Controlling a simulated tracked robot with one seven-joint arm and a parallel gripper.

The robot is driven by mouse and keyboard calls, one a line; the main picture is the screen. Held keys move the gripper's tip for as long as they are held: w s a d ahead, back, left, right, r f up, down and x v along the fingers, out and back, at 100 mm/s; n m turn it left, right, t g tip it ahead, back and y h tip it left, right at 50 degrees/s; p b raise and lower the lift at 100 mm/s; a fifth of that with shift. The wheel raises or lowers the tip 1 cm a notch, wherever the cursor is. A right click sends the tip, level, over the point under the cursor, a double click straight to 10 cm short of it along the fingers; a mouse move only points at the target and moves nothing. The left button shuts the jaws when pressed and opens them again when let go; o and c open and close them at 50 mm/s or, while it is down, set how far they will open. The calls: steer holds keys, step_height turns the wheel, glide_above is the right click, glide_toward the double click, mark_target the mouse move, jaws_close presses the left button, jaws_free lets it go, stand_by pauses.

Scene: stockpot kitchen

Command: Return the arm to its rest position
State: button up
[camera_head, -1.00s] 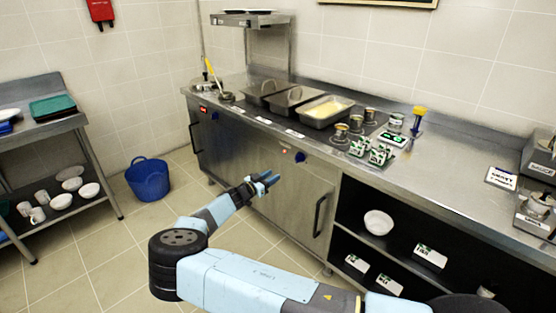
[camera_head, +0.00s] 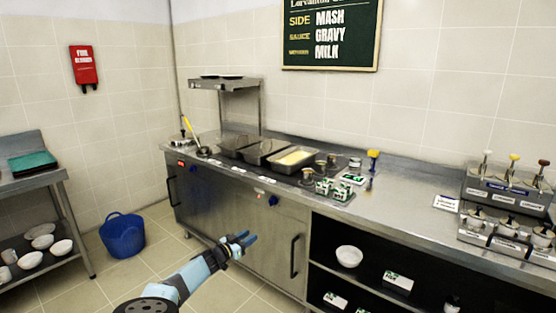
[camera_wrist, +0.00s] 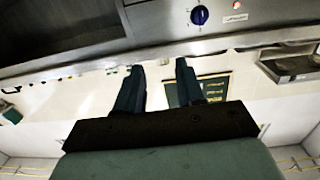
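My gripper (camera_head: 247,239) is in front of the steel counter's lower doors, below the worktop level, with my blue arm coming up from the bottom of the head view. In the wrist view its two dark fingers (camera_wrist: 158,85) stand apart with nothing between them. The gripper is open and empty. The wrist picture is turned over, with the counter front at the top and the wall and menu board beyond.
The steel counter (camera_head: 400,213) runs along the wall, with food pans (camera_head: 296,157) and small cartons (camera_head: 332,189) on it. Open shelves below hold a white bowl (camera_head: 349,256). A blue bucket (camera_head: 123,236) stands on the floor near a left rack (camera_head: 50,178). Floor between is clear.

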steer(key=s+d+r+m+g, duration=0.1)
steer(key=d+r+g, duration=0.35)
steer(key=d, duration=0.55)
steer(key=s+d+r+m+g, duration=0.15)
steer(key=d+r+g, duration=0.3)
steer(key=d, duration=0.55)
steer(key=s+d+r+g+y, duration=0.3)
steer(key=s+d+r+y, duration=0.2)
steer(key=s+d+r, duration=0.45)
steer(key=s+d+r+n+t+y, duration=0.1)
steer(key=s+d+r+n+y, duration=0.2)
steer(key=s+r, duration=0.55)
steer(key=s+d+r+n+y, duration=0.2)
steer(key=s+d+r+y, duration=0.1)
steer(key=s+r, duration=0.55)
steer(key=s+r+n+t, duration=0.1)
steer(key=s+r+n, duration=0.1)
steer(key=s, duration=0.7)
steer(key=s+r+n+t, duration=0.2)
steer(key=s+r+n, duration=0.1)
steer(key=s, duration=0.7)
steer(key=shift+r, duration=0.5)
steer(key=shift+s+d+n, duration=0.1)
steer(key=shift+s+n, duration=0.1)
steer(key=shift+n, duration=0.05)
